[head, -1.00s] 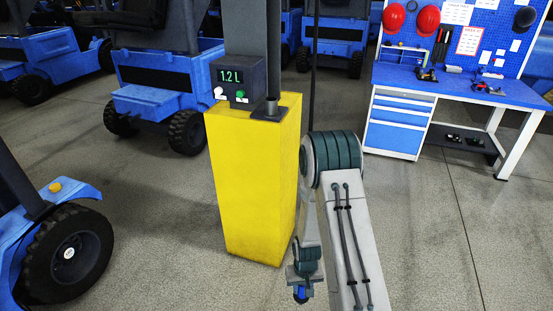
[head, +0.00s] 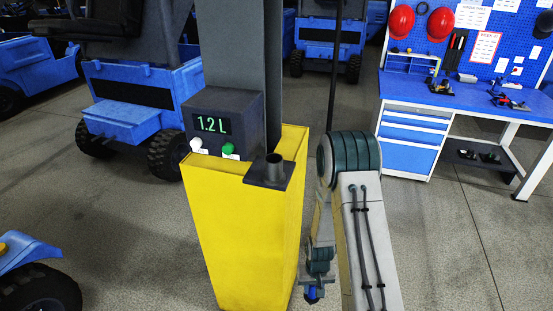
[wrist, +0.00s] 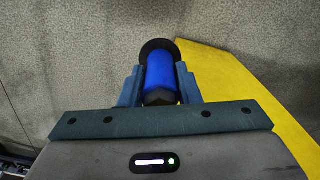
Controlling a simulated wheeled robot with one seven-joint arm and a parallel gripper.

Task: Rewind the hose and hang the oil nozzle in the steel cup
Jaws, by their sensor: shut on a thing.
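The oil nozzle shows as a blue cylinder with a black collar in the wrist view (wrist: 160,75). My gripper (wrist: 160,85) is shut on it, one finger on each side. In the head view my gripper (head: 312,291) hangs low, right of the yellow pedestal (head: 235,225), with the blue of the nozzle just showing. The steel cup (head: 275,169) is a short dark tube on a plate at the pedestal's top right corner. It stands upright, and my gripper is well below it. A thin dark vertical line (head: 333,75) behind my arm may be the hose.
A meter box (head: 225,122) reading 1.2 L, with a white and a green button, sits left of the cup, before a grey column (head: 240,50). A blue workbench (head: 440,95) stands at the right. Blue vehicles are behind and left. Floor between pedestal and bench is open.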

